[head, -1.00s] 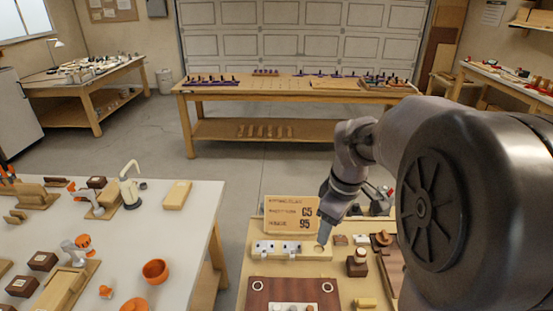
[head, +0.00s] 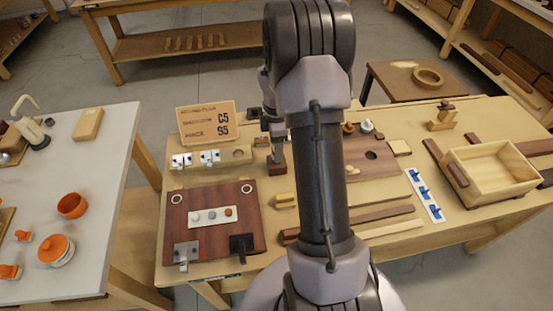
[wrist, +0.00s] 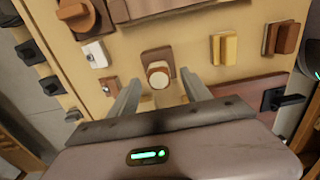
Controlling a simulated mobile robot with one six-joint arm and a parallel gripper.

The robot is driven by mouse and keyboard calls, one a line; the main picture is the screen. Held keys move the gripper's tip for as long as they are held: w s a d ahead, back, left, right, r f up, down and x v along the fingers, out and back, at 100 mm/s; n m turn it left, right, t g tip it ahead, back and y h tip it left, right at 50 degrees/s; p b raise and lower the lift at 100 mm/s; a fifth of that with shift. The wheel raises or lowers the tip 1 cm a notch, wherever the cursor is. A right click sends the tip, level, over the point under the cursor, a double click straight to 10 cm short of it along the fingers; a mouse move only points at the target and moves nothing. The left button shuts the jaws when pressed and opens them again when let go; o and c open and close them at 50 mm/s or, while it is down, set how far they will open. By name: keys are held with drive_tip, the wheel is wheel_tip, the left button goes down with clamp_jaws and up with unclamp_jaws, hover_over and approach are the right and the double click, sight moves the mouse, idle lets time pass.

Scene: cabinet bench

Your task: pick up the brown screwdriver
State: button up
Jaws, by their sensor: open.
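A brown block with a round, cream-topped upright piece (wrist: 158,74) stands on the bench in the wrist view. It may be the brown screwdriver seen end-on in a holder, but I cannot tell for sure. In the head view the dark brown block (head: 277,162) shows beside my arm, its upper part partly covered. My gripper (wrist: 160,84) is open and empty, with a finger on either side of the round piece in the picture; the height gap is unclear. In the head view my arm hides most of the gripper.
A dark red-brown panel (head: 213,222) with metal fittings lies at the bench's front left. A sign (head: 206,122) stands behind. A wooden crate (head: 488,172) and a blue-hooked strip (head: 424,194) are to the right. A yellow block (wrist: 224,48) sits near the gripper.

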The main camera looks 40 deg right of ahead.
wheel_tip(320, 180, down, 4)
drive_tip(key=shift+d+b, duration=0.15)
drive_tip(key=shift+b, duration=0.55)
drive_tip(key=shift+r, duration=0.15)
drive_tip(key=shift+c, duration=1.1)
drive_tip(key=c, duration=1)
drive_tip(key=shift+r+p, duration=1.35)
drive_tip(key=shift+r, duration=0.7)
drive_tip(key=s+a+p, duration=0.1)
drive_tip(key=s+a, duration=0.2)
drive_tip(key=a, duration=0.4)
drive_tip(key=s+a+p, duration=0.1)
drive_tip(key=s+a, duration=0.3)
drive_tip(key=a, duration=0.3)
drive_tip(key=shift+a+r, duration=0.2)
drive_tip(key=shift+r, duration=0.25)
drive_tip(key=o, duration=0.6)
drive_tip(key=shift+s, duration=0.1)
drive_tip(key=shift+c, duration=0.2)
clamp_jaws()
